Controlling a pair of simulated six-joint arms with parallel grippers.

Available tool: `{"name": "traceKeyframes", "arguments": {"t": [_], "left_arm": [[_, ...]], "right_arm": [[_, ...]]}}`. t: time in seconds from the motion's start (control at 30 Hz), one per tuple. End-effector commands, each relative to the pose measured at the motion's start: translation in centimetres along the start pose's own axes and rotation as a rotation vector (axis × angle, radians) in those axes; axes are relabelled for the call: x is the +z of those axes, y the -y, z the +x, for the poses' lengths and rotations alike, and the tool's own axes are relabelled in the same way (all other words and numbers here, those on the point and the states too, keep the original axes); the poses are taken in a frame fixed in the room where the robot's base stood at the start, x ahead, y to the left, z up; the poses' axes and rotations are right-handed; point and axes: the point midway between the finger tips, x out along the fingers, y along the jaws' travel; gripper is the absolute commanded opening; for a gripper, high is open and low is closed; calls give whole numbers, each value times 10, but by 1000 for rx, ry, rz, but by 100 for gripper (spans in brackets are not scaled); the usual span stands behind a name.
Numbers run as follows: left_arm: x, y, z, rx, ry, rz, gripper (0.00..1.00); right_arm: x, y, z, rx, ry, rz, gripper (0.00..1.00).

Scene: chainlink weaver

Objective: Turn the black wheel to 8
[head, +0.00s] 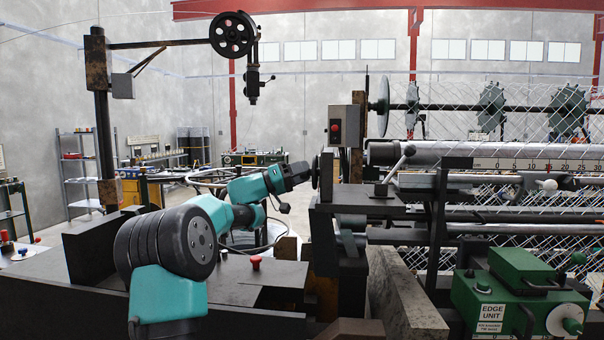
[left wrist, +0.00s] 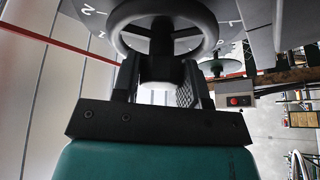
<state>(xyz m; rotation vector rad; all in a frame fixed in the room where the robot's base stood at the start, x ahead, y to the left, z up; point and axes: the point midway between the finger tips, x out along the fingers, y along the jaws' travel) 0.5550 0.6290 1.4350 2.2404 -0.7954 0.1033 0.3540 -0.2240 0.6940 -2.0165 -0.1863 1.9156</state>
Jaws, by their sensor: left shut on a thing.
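The black wheel (left wrist: 162,40) is a dark spoked handwheel with a thick rim and a central hub, in front of a grey dial plate with white numerals (left wrist: 88,10). A 2 is readable; the other marks are partly cut off or unclear. In the head view the wheel (head: 316,171) shows nearly edge-on at the left end of the machine. My left gripper (left wrist: 160,72) is shut on the wheel's hub, one finger on each side. In the head view this gripper (head: 300,173) reaches the wheel from the left. A pointer is not visible. My right gripper is not in view.
A grey box with a red button (head: 336,127) stands just above and right of the wheel. A green edge unit (head: 515,290) sits at the lower right. A red knob (head: 255,262) is below my arm.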

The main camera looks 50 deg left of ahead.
Motion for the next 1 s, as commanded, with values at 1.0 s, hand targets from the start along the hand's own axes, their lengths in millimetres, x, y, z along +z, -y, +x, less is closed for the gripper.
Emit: {"name": "traceKeyframes", "arguments": {"t": [1.0], "left_arm": [[0, 2, 0, 343, -34, 755, 16]], "right_arm": [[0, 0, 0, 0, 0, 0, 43]]}}
